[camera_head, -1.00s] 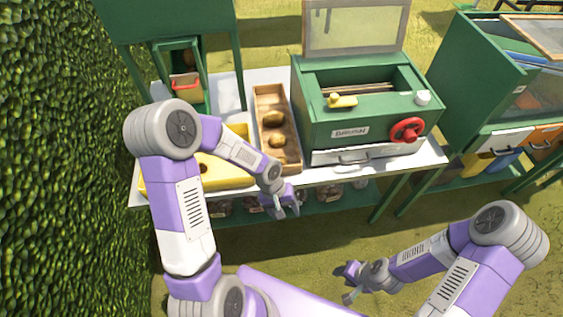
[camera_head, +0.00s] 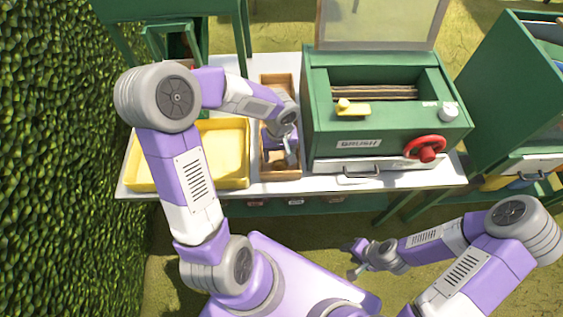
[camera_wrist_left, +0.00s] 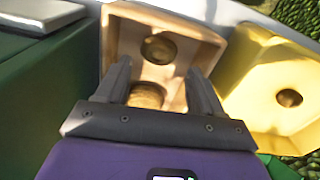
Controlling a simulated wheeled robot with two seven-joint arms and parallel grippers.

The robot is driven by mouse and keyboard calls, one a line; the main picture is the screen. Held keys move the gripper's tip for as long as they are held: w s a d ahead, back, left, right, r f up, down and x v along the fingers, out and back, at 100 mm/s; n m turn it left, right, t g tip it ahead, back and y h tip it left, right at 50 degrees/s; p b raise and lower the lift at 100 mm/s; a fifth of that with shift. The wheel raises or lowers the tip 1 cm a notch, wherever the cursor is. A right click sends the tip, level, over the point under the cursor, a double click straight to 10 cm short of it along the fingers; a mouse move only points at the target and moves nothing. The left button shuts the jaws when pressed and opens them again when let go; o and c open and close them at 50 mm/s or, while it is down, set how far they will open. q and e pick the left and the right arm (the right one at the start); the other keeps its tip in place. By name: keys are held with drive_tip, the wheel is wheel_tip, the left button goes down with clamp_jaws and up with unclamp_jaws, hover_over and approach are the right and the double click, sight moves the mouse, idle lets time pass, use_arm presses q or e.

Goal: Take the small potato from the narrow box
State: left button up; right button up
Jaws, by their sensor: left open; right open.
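The narrow wooden box (camera_head: 281,175) stands on the table between the yellow tray and the green machine. In the left wrist view the box (camera_wrist_left: 192,30) holds two potatoes. The smaller-looking potato (camera_wrist_left: 159,48) lies toward the box's front end, just beyond the fingertips. The other potato (camera_wrist_left: 146,96) lies lower in that view, partly hidden by my gripper's base. My left gripper (camera_head: 282,152) is open and empty over the box, its fingers (camera_wrist_left: 157,72) pointing in. In the head view it hides both potatoes. My right gripper (camera_head: 353,260) is open and empty, in front of the table.
The yellow tray (camera_head: 225,150) sits left of the box. A brown potato (camera_wrist_left: 288,97) lies in it in the left wrist view. The green machine (camera_head: 318,125) stands close on the box's right, with a red wheel (camera_head: 425,148). A hedge (camera_head: 50,170) borders the left side.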

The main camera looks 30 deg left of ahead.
sight(280, 161)
use_arm(q)
drive_tip(key=f+b, duration=0.1)
drive_tip(key=f, duration=0.3)
drive_tip(key=shift+s+d+f+b, duration=0.1)
drive_tip(key=shift+d+f+b, duration=0.1)
drive_tip(key=shift+f+b, duration=0.2)
drive_tip(key=c, duration=0.8)
drive_tip(key=shift+r, duration=0.1)
